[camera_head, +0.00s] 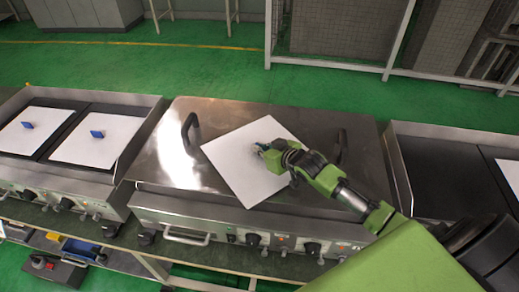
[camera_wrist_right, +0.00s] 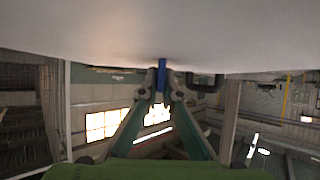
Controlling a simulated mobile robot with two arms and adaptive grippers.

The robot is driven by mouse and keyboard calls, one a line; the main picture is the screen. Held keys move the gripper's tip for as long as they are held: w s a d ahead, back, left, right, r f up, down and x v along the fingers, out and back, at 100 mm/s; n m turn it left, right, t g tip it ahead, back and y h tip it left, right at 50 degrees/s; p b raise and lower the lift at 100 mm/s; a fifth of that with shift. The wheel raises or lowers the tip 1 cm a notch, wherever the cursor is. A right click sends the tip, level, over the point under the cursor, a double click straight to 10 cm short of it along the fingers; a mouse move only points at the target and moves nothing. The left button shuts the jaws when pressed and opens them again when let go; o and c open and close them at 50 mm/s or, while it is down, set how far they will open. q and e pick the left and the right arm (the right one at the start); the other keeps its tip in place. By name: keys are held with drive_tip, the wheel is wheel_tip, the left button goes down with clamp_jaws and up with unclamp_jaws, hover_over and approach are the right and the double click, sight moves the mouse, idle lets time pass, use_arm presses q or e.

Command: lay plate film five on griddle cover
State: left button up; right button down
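A white square plate film (camera_head: 240,170) with a small blue tab is over the middle of the steel griddle cover (camera_head: 170,150), turned like a diamond. My right gripper (camera_head: 264,149) is at the film's upper middle. In the right wrist view its fingertips (camera_wrist_right: 162,82) are closed on the blue tab (camera_wrist_right: 162,68), and the white film (camera_wrist_right: 160,28) fills the top. I cannot tell whether the film touches the cover or hangs just above it. My left gripper is out of view.
The cover has dark handles at left (camera_head: 190,130) and right (camera_head: 341,148). On the left griddle (camera_head: 75,98) lie two white films with blue tabs (camera_head: 97,134). The right griddle (camera_head: 440,165) shows a bare dark plate and part of another white film (camera_head: 511,174).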

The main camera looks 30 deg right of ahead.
drive_tip(key=shift+f, duration=0.6)
drive_tip(key=c, duration=2.6)
unclamp_jaws()
drive_tip(key=shift+f, duration=0.15)
drive_tip(key=shift+c, duration=0.2)
drive_tip(key=o, duration=0.4)
